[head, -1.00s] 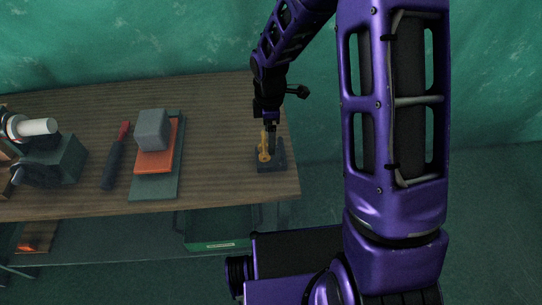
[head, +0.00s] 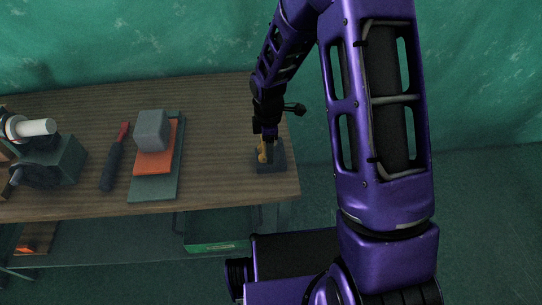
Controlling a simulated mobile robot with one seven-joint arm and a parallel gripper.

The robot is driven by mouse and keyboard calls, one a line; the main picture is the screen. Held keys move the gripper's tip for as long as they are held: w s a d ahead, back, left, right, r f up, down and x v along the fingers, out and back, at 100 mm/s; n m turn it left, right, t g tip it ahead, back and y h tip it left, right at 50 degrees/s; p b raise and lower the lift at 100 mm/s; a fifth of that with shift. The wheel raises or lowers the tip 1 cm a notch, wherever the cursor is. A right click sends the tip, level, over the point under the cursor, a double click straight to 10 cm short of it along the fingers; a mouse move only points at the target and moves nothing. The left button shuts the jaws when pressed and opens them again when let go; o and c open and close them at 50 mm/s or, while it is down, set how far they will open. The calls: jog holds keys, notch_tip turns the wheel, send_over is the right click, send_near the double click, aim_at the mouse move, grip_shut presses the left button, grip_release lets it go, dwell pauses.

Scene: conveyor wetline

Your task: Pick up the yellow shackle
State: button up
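The yellow shackle (head: 262,154) is at the right end of the wooden table, at a small dark block or tray (head: 272,167). Only a small yellow part of it shows; my gripper hides the rest. My gripper (head: 267,147) points down right over the shackle, with its dark fingers at the shackle's height in the picture. I cannot tell whether the fingers touch it or are open or shut.
On the wooden table (head: 215,150), a grey block (head: 150,130) sits on an orange piece (head: 154,162) and a green board (head: 169,186). A red-tipped dark tool (head: 113,163) lies left of it. A dark green device (head: 63,163) is at far left. A green crate (head: 222,247) is below.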

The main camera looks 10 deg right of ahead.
grip_shut()
jog(key=shift+r, duration=0.15)
